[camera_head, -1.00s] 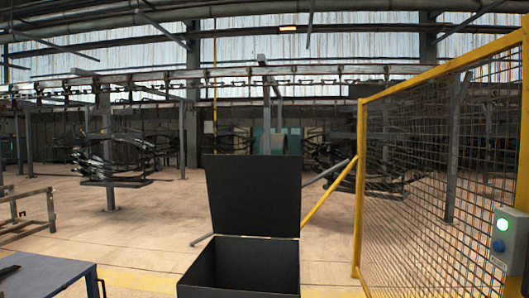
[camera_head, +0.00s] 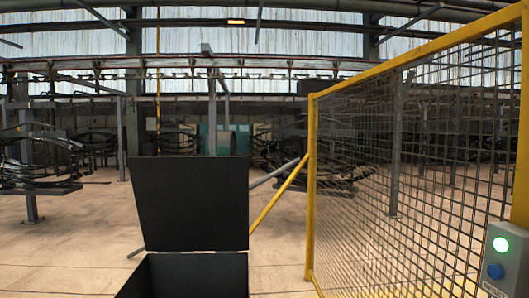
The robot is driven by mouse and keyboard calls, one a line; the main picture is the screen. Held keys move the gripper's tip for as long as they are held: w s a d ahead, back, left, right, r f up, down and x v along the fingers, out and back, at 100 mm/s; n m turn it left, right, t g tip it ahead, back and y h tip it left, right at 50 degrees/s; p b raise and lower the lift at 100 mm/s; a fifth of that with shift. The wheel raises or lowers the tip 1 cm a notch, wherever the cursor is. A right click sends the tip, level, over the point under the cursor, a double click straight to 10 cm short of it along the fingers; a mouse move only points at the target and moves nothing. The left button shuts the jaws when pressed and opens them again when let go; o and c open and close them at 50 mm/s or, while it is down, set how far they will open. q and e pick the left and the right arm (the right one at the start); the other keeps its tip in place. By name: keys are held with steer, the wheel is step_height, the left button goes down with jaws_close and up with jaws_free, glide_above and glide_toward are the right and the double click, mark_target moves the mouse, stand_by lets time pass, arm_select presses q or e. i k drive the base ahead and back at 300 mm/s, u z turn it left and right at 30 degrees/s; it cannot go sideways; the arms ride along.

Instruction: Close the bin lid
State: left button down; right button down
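The black bin (camera_head: 190,275) stands at the bottom of the view, left of the middle, cut off by the lower edge. Its lid (camera_head: 192,203) is open and stands nearly upright along the bin's far edge. The part of the bin's inside that shows is dark. Neither of my grippers is in view.
A yellow-framed mesh fence (camera_head: 400,170) runs along the right, with a grey control box (camera_head: 503,258) bearing a green light. Racks with dark springs (camera_head: 35,165) stand at the left. Bare concrete floor (camera_head: 70,245) lies left of the bin.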

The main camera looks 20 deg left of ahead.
mark_target(184, 203)
steer(key=z, duration=0.1)
steer(key=i, duration=1.2)
steer(key=u, duration=0.5)
